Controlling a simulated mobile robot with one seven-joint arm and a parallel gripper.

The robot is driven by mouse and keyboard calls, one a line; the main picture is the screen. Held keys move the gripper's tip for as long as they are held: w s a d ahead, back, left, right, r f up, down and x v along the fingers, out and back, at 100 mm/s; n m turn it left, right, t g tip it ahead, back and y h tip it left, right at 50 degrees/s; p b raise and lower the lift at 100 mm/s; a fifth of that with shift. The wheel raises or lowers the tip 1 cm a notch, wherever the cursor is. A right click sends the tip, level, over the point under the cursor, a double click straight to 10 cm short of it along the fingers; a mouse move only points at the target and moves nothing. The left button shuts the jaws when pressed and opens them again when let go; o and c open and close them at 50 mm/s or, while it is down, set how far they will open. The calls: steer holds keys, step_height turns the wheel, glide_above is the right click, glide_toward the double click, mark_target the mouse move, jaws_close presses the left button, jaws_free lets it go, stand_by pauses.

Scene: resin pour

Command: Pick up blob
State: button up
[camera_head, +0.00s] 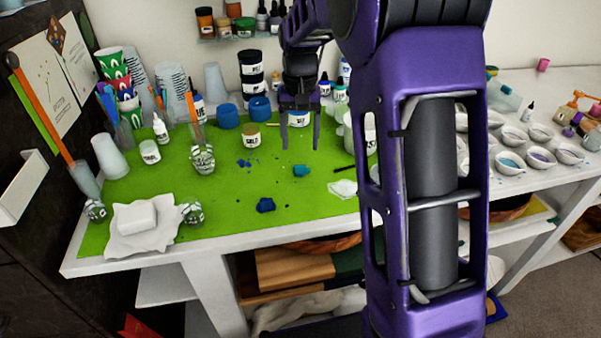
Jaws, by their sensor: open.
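A small teal blob (302,171) lies on the green mat (225,220) right of its middle. A dark blue blob (265,205) lies nearer the mat's front edge. Several small blue bits (244,163) lie scattered to the left of the teal blob. My gripper (300,146) points down with its two fingers apart and nothing visible between them. In the picture it is just above the teal blob; its height over the mat is hard to judge.
A jar with a gold lid (251,136), blue tubs (229,116) and stacked cups stand behind. A white bar (137,217) on crumpled paper lies at front left. White bowls (513,137) stand at right. My purple arm hides the table's middle right.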

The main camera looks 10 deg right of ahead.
mark_target(301, 167)
step_height(301, 167, down, 6)
steer(key=shift+s+r+b, duration=0.1)
steer(key=shift+b, duration=0.45)
jaws_close()
